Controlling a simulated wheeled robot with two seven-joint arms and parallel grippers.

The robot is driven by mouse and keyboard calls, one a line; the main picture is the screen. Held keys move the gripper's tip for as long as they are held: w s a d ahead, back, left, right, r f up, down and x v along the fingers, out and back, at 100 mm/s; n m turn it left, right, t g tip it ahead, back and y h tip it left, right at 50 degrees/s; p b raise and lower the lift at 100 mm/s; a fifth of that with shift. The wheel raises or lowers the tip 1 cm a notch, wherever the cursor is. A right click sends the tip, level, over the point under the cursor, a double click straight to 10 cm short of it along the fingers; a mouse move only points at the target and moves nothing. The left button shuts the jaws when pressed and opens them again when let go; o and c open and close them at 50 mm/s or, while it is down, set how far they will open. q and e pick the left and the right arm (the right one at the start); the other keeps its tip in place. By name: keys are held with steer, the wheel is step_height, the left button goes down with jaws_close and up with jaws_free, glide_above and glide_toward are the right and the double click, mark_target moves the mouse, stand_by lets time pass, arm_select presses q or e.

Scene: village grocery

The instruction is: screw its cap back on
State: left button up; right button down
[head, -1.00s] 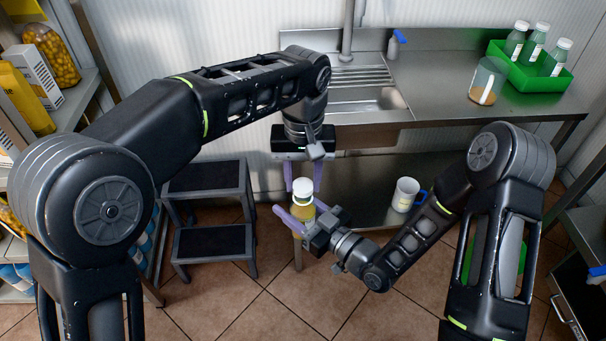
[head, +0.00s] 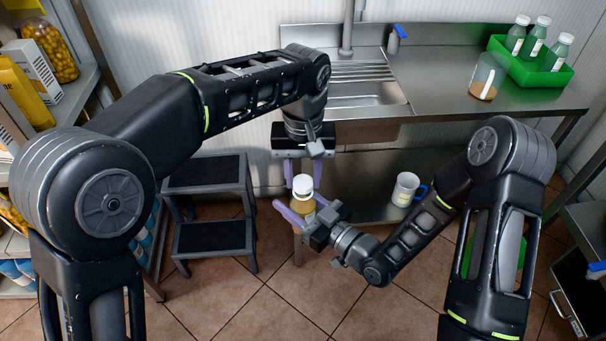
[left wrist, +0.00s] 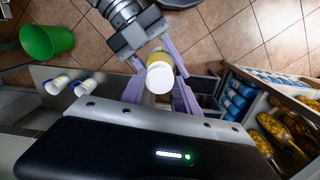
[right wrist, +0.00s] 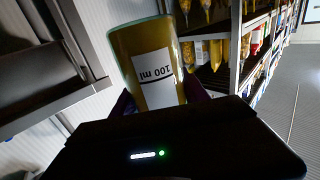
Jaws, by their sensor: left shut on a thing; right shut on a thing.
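A small amber-yellow bottle (head: 301,204) with a white cap (head: 303,184) on its top is upright in front of the sink unit. My right gripper (head: 304,214) is shut around the bottle's body from the lower right. My left gripper (head: 302,178) reaches down from above, its fingers shut on the cap. The left wrist view looks onto the white cap (left wrist: 160,78) between my left fingers, with the bottle behind it. The right wrist view shows the bottle close up (right wrist: 122,45) with a "100 ml" label. How tightly the cap is seated cannot be told.
A steel counter (head: 440,85) with a sink carries a beaker (head: 484,82) and a green crate (head: 530,75) of capped bottles. A white mug (head: 405,188) stands on the lower shelf. A black step stool (head: 210,240) stands left of the bottle; stocked shelves line the left.

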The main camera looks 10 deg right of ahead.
arm_select(q)
steer(key=shift+f, duration=0.55)
